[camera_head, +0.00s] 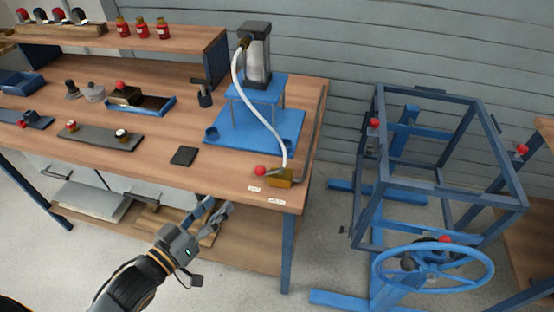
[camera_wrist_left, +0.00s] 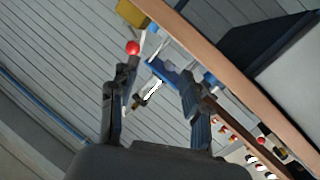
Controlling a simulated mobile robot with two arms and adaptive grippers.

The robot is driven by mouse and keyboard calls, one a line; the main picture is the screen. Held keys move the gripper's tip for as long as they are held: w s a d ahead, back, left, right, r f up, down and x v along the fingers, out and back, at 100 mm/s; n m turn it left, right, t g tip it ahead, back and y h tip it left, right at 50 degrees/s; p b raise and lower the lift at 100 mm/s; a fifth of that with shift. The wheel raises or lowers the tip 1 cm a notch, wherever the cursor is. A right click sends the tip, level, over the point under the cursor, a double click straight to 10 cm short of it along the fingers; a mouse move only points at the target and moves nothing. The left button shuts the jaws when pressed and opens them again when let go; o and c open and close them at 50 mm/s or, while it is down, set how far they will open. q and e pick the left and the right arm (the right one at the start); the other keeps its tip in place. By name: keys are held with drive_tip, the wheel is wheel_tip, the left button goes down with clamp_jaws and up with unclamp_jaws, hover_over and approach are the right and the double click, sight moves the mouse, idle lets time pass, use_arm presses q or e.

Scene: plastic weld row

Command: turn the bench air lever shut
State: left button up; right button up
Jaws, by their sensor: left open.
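The bench air lever shows as a red ball knob (camera_head: 261,171) on the left of a brass valve body (camera_head: 282,178) at the bench's front right corner. A white hose runs from the valve to a clear cylinder unit. My left gripper (camera_head: 220,208) is open and empty, in front of the bench edge, left of and nearer than the knob. In the left wrist view the red knob (camera_wrist_left: 132,47) appears just beyond the left fingertip, apparently apart from it, with part of the brass body (camera_wrist_left: 133,12) above. My right gripper is out of view.
Two small white labels (camera_head: 254,188) lie beside the valve. The clear cylinder unit (camera_head: 257,62) stands on a blue stand (camera_head: 256,125) behind it. A black pad (camera_head: 184,156) lies to the left. A blue frame with a handwheel (camera_head: 432,265) stands on the floor at right.

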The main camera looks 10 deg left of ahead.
use_arm(q)
wheel_tip(320, 180, up, 2)
drive_tip(key=s+d+r+m+h, duration=0.1)
drive_tip(key=d+m, duration=0.1)
approach(260, 169)
drive_tip(key=w+f, duration=0.2)
drive_tip(key=shift+m+t, duration=0.3)
drive_tip(key=x, duration=0.4)
drive_tip(key=p+x, duration=0.1)
drive_tip(key=x, duration=0.3)
drive_tip(key=shift+w+d+r, duration=0.2)
drive_tip(key=shift+d, duration=0.15)
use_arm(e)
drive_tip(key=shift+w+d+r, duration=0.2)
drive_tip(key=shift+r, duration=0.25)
use_arm(q)
clamp_jaws()
drive_tip(key=shift+w+h, duration=0.1)
drive_tip(key=shift+h, duration=0.3)
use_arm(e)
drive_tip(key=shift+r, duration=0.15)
